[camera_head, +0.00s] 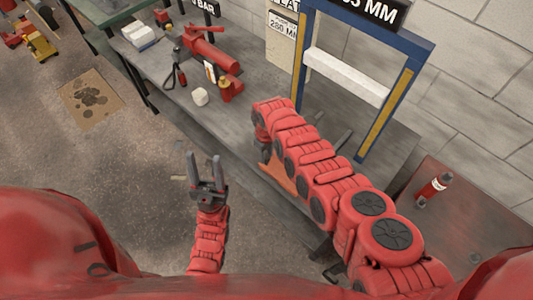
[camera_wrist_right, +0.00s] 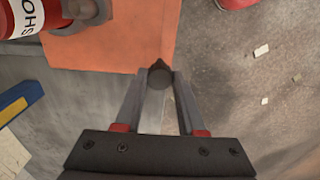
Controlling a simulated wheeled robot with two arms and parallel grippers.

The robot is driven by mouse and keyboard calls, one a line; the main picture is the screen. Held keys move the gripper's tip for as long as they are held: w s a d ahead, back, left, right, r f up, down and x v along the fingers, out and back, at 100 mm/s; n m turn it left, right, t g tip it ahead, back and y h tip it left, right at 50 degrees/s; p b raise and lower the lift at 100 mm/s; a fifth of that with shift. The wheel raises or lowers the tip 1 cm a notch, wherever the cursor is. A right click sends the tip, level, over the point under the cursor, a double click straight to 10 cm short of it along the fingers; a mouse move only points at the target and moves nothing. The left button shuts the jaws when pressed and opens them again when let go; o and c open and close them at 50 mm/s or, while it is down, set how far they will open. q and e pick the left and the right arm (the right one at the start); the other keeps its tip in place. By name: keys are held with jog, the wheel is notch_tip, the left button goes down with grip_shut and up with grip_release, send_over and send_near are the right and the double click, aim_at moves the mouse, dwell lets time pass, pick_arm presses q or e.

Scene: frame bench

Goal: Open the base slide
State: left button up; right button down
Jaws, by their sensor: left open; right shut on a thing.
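An orange panel, likely the base slide (camera_head: 283,178), shows at the bench's front edge, mostly hidden by my right arm. In the right wrist view the orange panel (camera_wrist_right: 110,30) is close up, with a dark knob (camera_wrist_right: 160,78) at its edge. My right gripper (camera_wrist_right: 160,90) is shut on this knob, one finger on each side. In the head view the right gripper is hidden behind its arm. My left gripper (camera_head: 205,158) is open and empty, over the floor in front of the bench.
A blue and yellow frame (camera_head: 388,112) with a white crossbar (camera_head: 346,77) stands on the bench. Floor in front is clear.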

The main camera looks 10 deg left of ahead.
jog(key=c, duration=0.5)
grip_release()
jog(key=shift+r, duration=0.15)
jog(key=shift+r+p, duration=0.3)
jog(key=shift+r, duration=0.3)
notch_tip(320, 180, up, 16)
jog(key=shift+s+f, duration=0.1)
jog(key=shift+f, duration=0.05)
